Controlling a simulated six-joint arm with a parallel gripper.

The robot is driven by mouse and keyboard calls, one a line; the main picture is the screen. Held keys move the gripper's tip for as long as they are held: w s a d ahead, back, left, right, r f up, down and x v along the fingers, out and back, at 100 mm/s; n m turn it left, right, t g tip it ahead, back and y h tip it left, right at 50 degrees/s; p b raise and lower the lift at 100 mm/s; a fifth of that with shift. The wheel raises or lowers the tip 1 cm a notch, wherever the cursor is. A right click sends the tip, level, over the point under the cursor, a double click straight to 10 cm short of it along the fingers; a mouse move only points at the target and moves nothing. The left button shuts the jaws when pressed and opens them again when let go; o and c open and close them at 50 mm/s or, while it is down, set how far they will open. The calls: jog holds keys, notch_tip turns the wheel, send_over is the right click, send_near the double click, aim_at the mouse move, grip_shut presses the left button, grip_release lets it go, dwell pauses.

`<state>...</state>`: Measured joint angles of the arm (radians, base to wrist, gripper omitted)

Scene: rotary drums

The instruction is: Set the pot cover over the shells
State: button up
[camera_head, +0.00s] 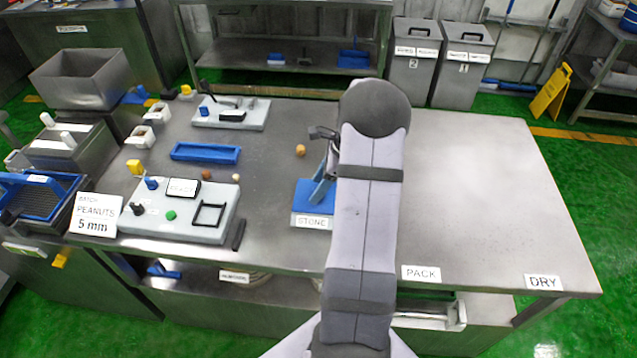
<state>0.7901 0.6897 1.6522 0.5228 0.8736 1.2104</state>
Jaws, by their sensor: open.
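I cannot make out a pot cover or a pile of shells for certain. A small tan nut-like ball (300,150) lies on the steel table, just left of my gripper (324,134). A brown ball (206,174) and a pale one (236,178) lie farther left, behind the white control panel (195,232). My gripper is open above the table, partly hidden behind my own arm; I see nothing between its fingers. Rounded shapes on the shelf below, behind a label (234,276), are mostly hidden.
A blue tray (206,152) and a blue block labelled STONE (312,196) stand on the steel table (480,190). White fixtures (232,112) sit at the back. The table's right side is clear up to the PACK (421,273) and DRY (543,282) labels.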

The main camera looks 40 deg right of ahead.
jog(key=shift+f, duration=0.1)
grip_shut()
jog(key=s+d+p, duration=0.1)
jog(key=s+d, duration=0.7)
jog(key=shift+d, duration=0.1)
grip_release()
jog(key=b+v, duration=0.2)
jog(key=v, duration=0.5)
jog(key=shift+r, duration=0.25)
dwell(0.4)
